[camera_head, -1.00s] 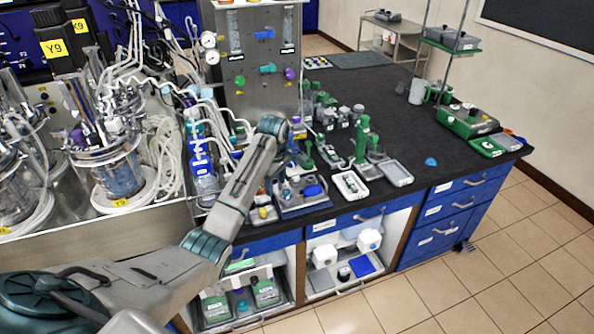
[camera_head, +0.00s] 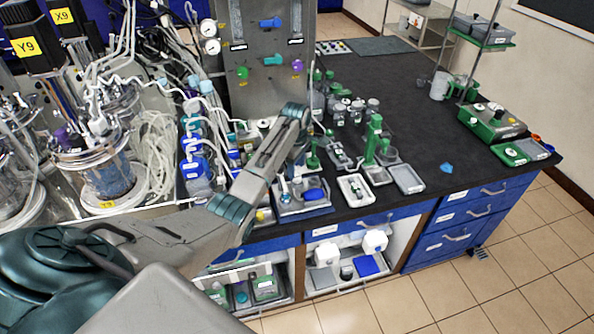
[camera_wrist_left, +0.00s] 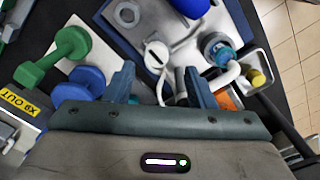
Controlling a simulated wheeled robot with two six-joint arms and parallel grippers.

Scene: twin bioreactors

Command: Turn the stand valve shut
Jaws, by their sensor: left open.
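My left gripper (camera_wrist_left: 160,88) is open, its two blue-grey fingers apart over the bench-top items. A slotted white round part (camera_wrist_left: 157,52) and pale tubing show at and just beyond the fingertips. A green valve-like handle (camera_wrist_left: 55,57) and a blue one (camera_wrist_left: 80,88) lie left of the fingers, near a yellow "X9 OUT" label (camera_wrist_left: 18,103). A teal-collared fitting with a white tube (camera_wrist_left: 222,52) is right of them. I cannot tell which part is the stand valve. In the head view my left forearm hides the bench near the fingers. My right gripper is not in view.
A metal panel (camera_head: 258,100) with coloured valves stands behind my arm. Glass vessels and tubes (camera_head: 100,165) crowd the left. A tall green stand (camera_head: 374,140) and small trays (camera_head: 408,178) are to the right. The dark bench top (camera_head: 420,125) has free room further right.

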